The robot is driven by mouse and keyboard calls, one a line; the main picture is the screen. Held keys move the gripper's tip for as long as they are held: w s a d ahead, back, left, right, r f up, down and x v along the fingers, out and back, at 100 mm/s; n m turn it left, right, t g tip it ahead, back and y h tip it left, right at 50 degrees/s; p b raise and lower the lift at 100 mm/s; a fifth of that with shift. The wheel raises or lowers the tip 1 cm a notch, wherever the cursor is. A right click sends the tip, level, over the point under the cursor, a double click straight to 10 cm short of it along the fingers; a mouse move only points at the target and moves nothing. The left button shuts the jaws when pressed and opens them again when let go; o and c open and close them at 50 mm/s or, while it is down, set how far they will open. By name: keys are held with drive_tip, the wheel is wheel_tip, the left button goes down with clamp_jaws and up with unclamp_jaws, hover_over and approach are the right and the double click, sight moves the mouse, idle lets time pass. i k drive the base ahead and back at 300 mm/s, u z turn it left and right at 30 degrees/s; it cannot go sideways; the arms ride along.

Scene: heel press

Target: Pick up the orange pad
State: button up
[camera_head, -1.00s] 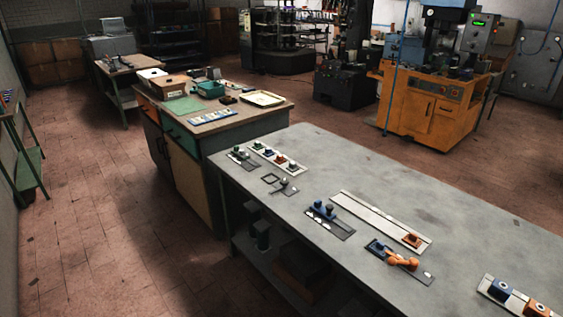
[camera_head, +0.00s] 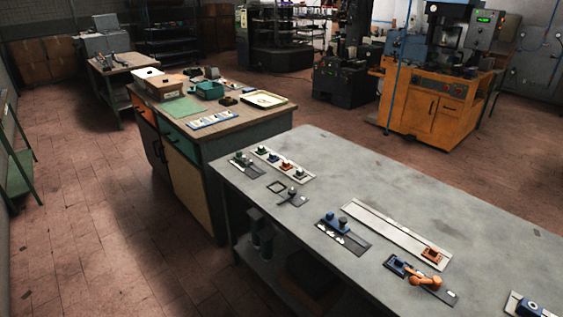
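Several orange pieces are on the grey bench (camera_head: 330,190), and I cannot tell for sure which is the orange pad. One orange block (camera_head: 433,255) sits at the near right end of a long white strip (camera_head: 385,228). A smaller orange block (camera_head: 286,165) sits in a row of coloured blocks on a white strip at the far left. An orange lever-shaped piece (camera_head: 425,280) lies beside a blue part (camera_head: 397,265) on a dark plate. My gripper is not in view.
Blue and grey knobs (camera_head: 335,222) stand on a dark plate left of the long strip. A blue block (camera_head: 527,308) is cut off at the lower right. A wooden-topped workbench (camera_head: 215,115) stands behind. Open tiled floor (camera_head: 90,210) lies to the left.

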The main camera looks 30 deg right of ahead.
sight(286, 165)
drive_tip(key=u, duration=0.45)
drive_tip(key=i, duration=0.85)
drive_tip(key=u, duration=0.45)
